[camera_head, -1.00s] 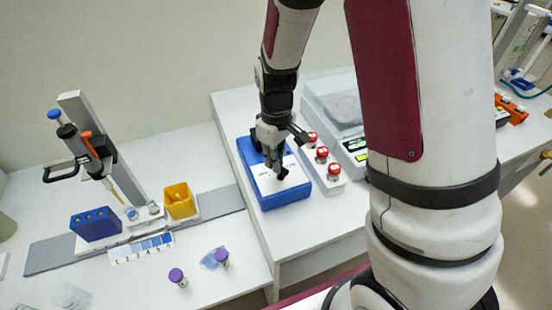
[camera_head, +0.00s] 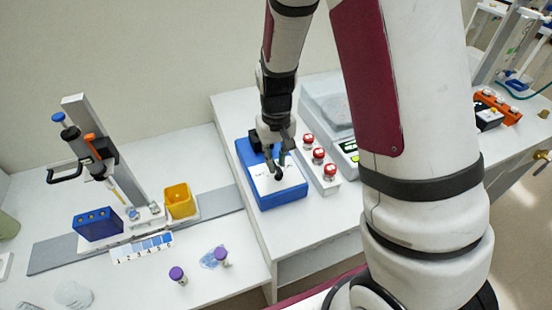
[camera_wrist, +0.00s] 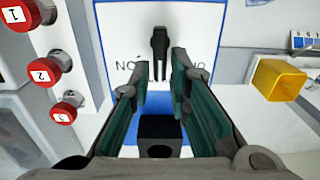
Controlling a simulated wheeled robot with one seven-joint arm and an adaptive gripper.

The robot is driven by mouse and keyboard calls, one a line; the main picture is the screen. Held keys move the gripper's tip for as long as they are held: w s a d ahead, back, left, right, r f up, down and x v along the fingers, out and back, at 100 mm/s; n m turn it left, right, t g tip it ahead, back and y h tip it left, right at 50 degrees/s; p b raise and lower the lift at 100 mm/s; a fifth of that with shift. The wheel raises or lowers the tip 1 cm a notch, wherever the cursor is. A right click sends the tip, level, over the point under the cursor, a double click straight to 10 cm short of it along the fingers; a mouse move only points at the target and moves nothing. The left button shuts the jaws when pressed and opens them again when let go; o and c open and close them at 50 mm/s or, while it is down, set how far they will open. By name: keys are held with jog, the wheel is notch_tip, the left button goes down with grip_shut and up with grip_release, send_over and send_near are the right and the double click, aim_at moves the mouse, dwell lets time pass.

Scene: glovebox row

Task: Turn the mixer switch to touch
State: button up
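The mixer is a blue box (camera_head: 283,198) with a white top panel (camera_head: 294,179), on the bench in the head view. In the wrist view its black switch (camera_wrist: 159,48) stands on the white panel, between lettering partly hidden by my fingers. A dark square cup-like part (camera_wrist: 160,132) sits nearer the bottom of that view. My gripper (camera_wrist: 160,82) is open, its two green-lined fingers apart on either side of the line to the switch. In the head view my gripper (camera_head: 277,166) is over the mixer and hides part of the panel.
At left, a pipette stand (camera_head: 100,148), a yellow bin (camera_head: 180,201) and purple-capped vials (camera_head: 177,273) stand on the lower bench.

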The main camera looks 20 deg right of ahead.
jog(key=shift+o, duration=0.2)
notch_tip(320, 180, up, 12)
dwell(0.6)
dwell(0.7)
jog(key=s+r+t, duration=0.5)
jog(key=s+r, duration=1)
jog(key=s, duration=0.4)
jog(key=shift+s+r+t, duration=0.15)
jog(key=shift+r+t, duration=0.05)
jog(key=shift+t, duration=0.1)
